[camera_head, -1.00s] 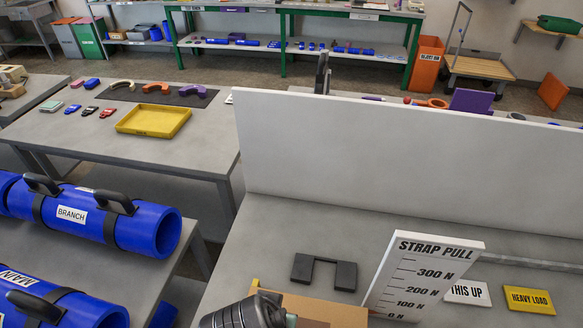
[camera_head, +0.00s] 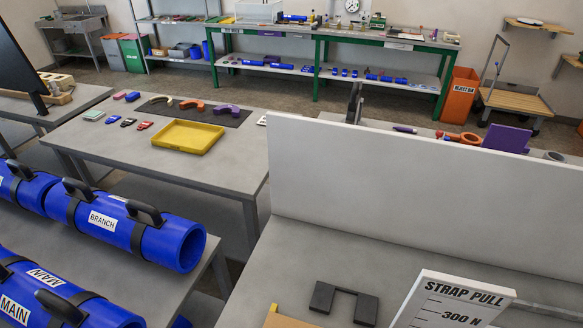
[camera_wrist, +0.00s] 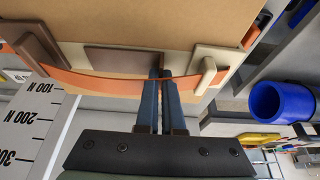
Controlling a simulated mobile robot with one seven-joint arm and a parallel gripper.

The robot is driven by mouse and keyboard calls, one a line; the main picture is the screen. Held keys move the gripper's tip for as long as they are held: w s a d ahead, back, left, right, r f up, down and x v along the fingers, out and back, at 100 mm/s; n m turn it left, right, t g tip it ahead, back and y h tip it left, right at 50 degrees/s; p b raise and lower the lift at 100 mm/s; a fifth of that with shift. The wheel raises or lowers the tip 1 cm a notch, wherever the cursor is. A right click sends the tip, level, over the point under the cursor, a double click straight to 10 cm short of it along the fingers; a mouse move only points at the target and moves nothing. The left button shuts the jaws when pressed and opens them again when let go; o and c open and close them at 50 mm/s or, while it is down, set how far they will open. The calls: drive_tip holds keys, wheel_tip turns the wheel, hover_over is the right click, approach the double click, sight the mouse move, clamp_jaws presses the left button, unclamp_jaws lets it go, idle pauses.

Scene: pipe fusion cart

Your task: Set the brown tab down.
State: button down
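In the wrist view my gripper (camera_wrist: 165,76) has its two blue fingers close together, with a thin brown strip showing between them. A flat dark-brown tab (camera_wrist: 122,58) lies just left of the fingertips, against the cardboard box (camera_wrist: 150,18). The fingers appear shut on its edge, though they hide the contact. An orange strap (camera_wrist: 105,85) bows across the box and passes by the fingertips. A dark-brown corner piece (camera_wrist: 36,50) is at the strap's left end and a beige one (camera_wrist: 206,62) at its right. In the head view only the box's corner (camera_head: 285,318) shows; my gripper is out of view.
The strap-pull scale board (camera_head: 455,300) stands at the right of the box and also shows in the wrist view (camera_wrist: 32,120). A dark U-shaped bracket (camera_head: 344,302) lies behind the box. A white upright panel (camera_head: 420,190) closes off the back. Blue pipes (camera_head: 125,228) lie on the left.

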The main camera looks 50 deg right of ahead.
drive_tip(key=c, duration=1)
unclamp_jaws()
drive_tip(key=shift+c, duration=0.2)
drive_tip(key=v, duration=1.2)
drive_tip(key=shift+r, duration=0.1)
drive_tip(key=w+a+r+n+t+h, duration=0.1)
drive_tip(key=w+r+n+t, duration=0.2)
drive_tip(key=w+r+t, duration=0.5)
drive_tip(key=w+a+r+n+t, duration=0.2)
drive_tip(key=w+r+n+t, duration=0.15)
drive_tip(key=w+r, duration=0.9)
drive_tip(key=a+r+n+t+y, duration=0.1)
drive_tip(key=a+r+n+t, duration=0.15)
drive_tip(key=r, duration=0.55)
drive_tip(key=a+r+n+t, duration=0.1)
drive_tip(key=a+r+t, duration=0.25)
drive_tip(key=r, duration=0.55)
drive_tip(key=s+a+r+n+t+y, duration=0.1)
drive_tip(key=s+r+t, duration=0.3)
drive_tip(key=r, duration=0.4)
drive_tip(key=s+a+r+n+t+y, duration=0.2)
drive_tip(key=s+a+r+t+y, duration=0.1)
drive_tip(key=r, duration=0.5)
drive_tip(key=shift+s+a+r+n+t, duration=0.3)
drive_tip(key=shift+s+a+r+t, duration=0.15)
drive_tip(key=shift+a+t, duration=0.25)
